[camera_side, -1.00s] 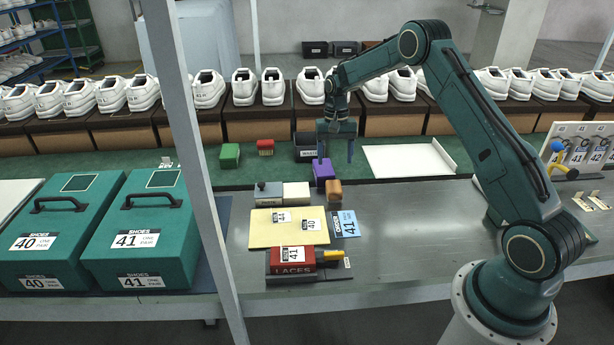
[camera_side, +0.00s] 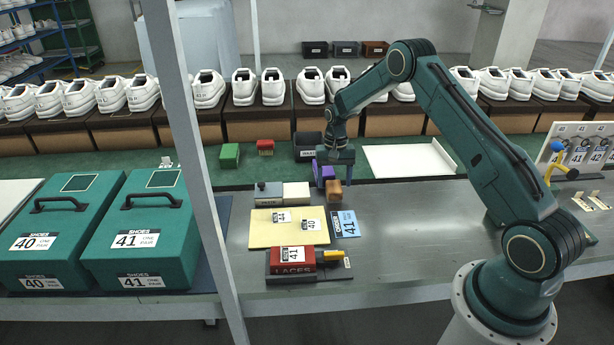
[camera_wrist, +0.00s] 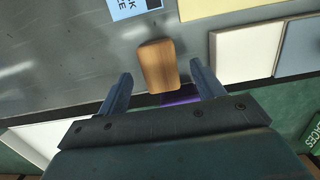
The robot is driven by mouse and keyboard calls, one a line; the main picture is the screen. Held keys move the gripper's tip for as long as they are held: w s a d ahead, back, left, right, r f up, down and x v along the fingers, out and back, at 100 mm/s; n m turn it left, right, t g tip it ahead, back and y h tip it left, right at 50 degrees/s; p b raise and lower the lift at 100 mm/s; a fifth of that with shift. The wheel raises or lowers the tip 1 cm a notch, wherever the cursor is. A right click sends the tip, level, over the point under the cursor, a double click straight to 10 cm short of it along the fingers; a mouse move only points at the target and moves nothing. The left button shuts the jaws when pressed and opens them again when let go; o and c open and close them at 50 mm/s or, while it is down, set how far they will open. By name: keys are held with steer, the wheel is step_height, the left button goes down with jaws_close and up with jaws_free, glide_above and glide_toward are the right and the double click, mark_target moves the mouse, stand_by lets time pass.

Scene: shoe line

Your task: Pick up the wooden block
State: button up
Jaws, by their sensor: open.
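The wooden block (camera_side: 334,191) is a small tan-brown piece standing on the grey metal table, beside the yellow board's top right. It also shows in the wrist view (camera_wrist: 157,66). My gripper (camera_side: 334,180) is open, with its two fingers apart, just above and around the block's place in the side view. In the wrist view my gripper's fingertips (camera_wrist: 157,80) are on either side of the block, with gaps on both sides. I cannot tell how high the fingertips are above the table.
A purple block (camera_side: 324,174) sits right behind the wooden block, partly hidden by my gripper. A white block (camera_side: 297,194) and a grey one (camera_side: 268,194) stand to the left. A blue 41 card (camera_side: 345,223) lies in front.

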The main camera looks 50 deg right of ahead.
mark_target(334, 186)
steer(key=shift+s+a+f, duration=0.1)
steer(key=shift+s+f, duration=0.05)
steer(key=shift+f, duration=1.4)
steer(key=shift+c, duration=0.2)
steer(key=c, duration=1)
